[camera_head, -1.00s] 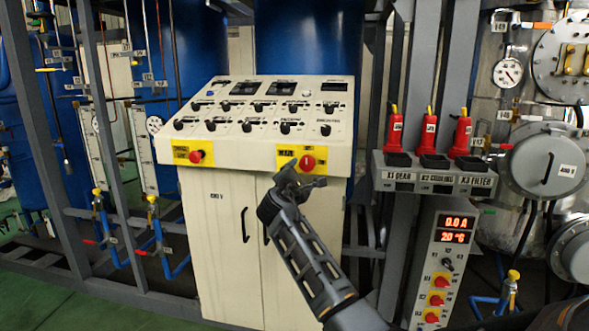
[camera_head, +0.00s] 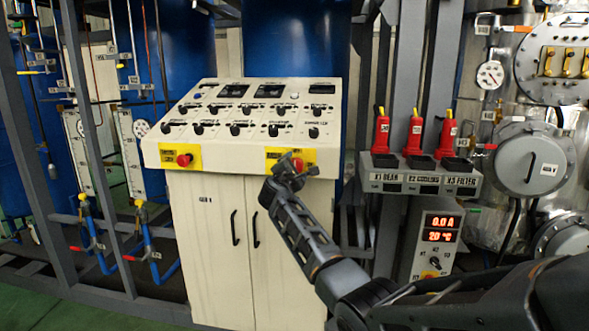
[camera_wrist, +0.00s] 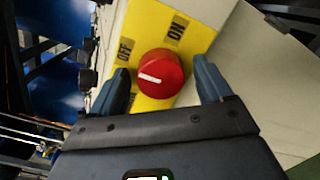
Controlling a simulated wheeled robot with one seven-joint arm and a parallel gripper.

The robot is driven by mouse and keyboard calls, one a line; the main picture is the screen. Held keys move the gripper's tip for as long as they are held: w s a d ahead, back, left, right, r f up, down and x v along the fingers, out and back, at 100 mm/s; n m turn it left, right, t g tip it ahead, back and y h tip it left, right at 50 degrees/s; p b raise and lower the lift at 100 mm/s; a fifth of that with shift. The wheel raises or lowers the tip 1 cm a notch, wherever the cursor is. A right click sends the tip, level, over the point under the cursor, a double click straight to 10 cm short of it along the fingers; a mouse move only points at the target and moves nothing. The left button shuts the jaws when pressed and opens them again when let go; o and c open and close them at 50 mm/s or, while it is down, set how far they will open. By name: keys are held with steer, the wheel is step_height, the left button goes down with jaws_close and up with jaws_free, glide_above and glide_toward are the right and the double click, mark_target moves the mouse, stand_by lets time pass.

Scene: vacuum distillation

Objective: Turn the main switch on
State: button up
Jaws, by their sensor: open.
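The main switch (camera_wrist: 160,74) is a round red knob with a white line, on a yellow plate (camera_wrist: 150,28) marked OFF and ON. In the head view the switch (camera_head: 297,163) is on the right of the cream control panel's front edge, partly hidden by my gripper (camera_head: 287,166). My gripper also shows in the wrist view (camera_wrist: 162,88), open, with one finger on each side of the knob. A gap shows between each finger and the knob.
A second red knob (camera_head: 184,160) on a yellow plate sits at the panel's left. Cabinet doors (camera_head: 240,240) are below. Red plugs (camera_head: 414,137) stand on a grey shelf to the right, above a box with red digits (camera_head: 440,229).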

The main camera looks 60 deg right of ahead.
steer(key=shift+c, duration=0.4)
steer(key=c, duration=1)
steer(key=shift+o, duration=0.2)
steer(key=shift+f, duration=0.1)
steer(key=shift+f+m+t+y+b, duration=0.1)
steer(key=shift+m+t+y+b, duration=0.2)
steer(key=shift+m+b, duration=3.65)
steer(key=shift+m+t+y+b, duration=0.1)
steer(key=shift+m+y+b, duration=0.3)
steer(key=shift+m+b, duration=3.5)
steer(key=shift+m+p, duration=0.65)
steer(key=shift+m, duration=0.2)
